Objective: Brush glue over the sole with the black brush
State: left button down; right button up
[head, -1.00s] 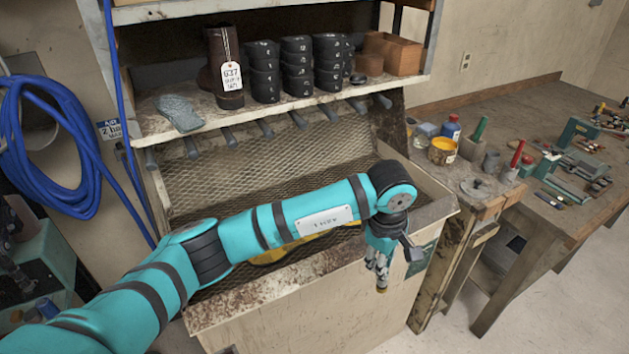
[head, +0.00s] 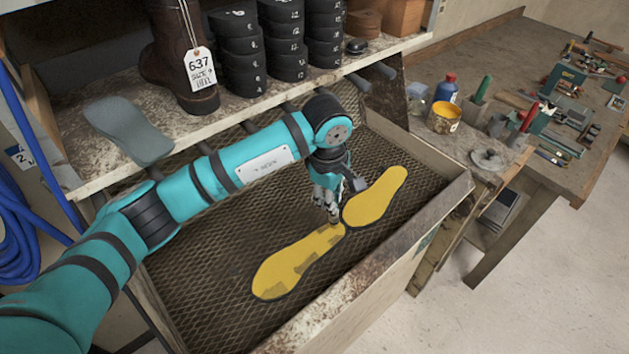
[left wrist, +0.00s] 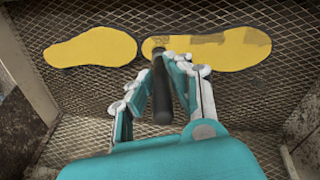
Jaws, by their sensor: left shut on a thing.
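Two yellow soles lie end to end on the mesh of the bench tray. The nearer sole (head: 283,273) has darker, uneven patches along it; it also shows in the left wrist view (left wrist: 235,56). The farther sole (head: 375,197) looks evenly yellow and also shows in the left wrist view (left wrist: 90,47). My left gripper (head: 332,208) is shut on the black brush (left wrist: 162,95). The brush tip is at the patched sole's end beside the other sole; I cannot tell whether it touches. In the head view the gripper hides most of the brush. My right gripper is not in view.
A yellow glue pot (head: 443,117) stands on the side bench with bottles and tools. The shelf (head: 200,125) above the tray holds a brown boot (head: 180,60), black stacked blocks (head: 285,40) and a grey sole (head: 128,130). The tray's raised front wall (head: 370,262) borders the mesh.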

pick_arm(q)
jog(key=w+a+f+b, duration=0.3)
jog(key=f+b, duration=0.2)
jog(key=shift+w, duration=0.2)
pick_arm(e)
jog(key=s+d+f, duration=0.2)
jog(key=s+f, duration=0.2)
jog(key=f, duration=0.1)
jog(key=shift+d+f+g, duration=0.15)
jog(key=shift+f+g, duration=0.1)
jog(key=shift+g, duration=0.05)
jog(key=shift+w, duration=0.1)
